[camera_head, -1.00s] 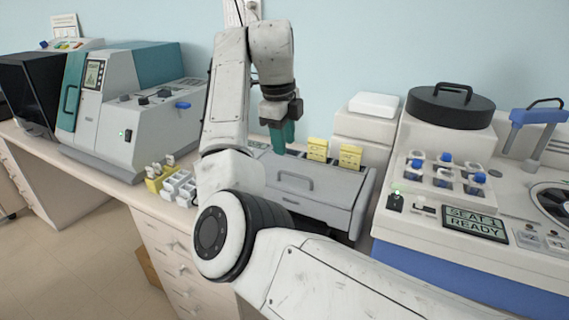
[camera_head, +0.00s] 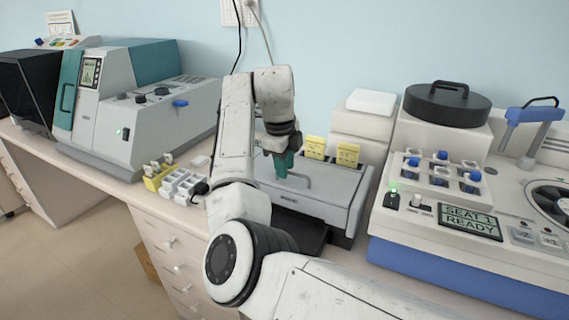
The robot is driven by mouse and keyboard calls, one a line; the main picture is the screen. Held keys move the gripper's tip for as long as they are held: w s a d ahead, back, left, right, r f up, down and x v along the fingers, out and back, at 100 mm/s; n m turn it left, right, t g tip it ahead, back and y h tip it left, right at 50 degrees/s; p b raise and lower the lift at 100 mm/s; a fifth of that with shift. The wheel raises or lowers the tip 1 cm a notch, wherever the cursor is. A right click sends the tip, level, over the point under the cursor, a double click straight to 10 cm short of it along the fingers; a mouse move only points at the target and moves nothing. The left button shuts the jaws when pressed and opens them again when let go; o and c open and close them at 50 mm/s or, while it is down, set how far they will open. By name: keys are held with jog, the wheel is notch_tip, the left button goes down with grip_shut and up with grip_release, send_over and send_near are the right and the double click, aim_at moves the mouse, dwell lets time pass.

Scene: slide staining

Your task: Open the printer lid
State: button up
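The printer (camera_head: 335,188) is a grey box with a sloping lid, in the middle of the bench. The lid looks closed. A grey handle (camera_head: 306,181) stands on the lid, partly hidden by my gripper. My gripper (camera_head: 283,171) has teal fingers and points down at the left part of the handle. The fingers overlap the handle in the picture. I cannot tell whether they touch it, or whether they are open or shut. My arm hides the printer's left side.
Yellow holders (camera_head: 347,154) stand at the printer's back edge. A staining machine (camera_head: 400,250) with blue-capped jars stands close on the right. A grey and teal instrument (camera_head: 150,125) is on the left. Small yellow and white racks (camera_head: 182,185) sit left of my arm.

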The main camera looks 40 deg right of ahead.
grip_shut()
dwell(1.1)
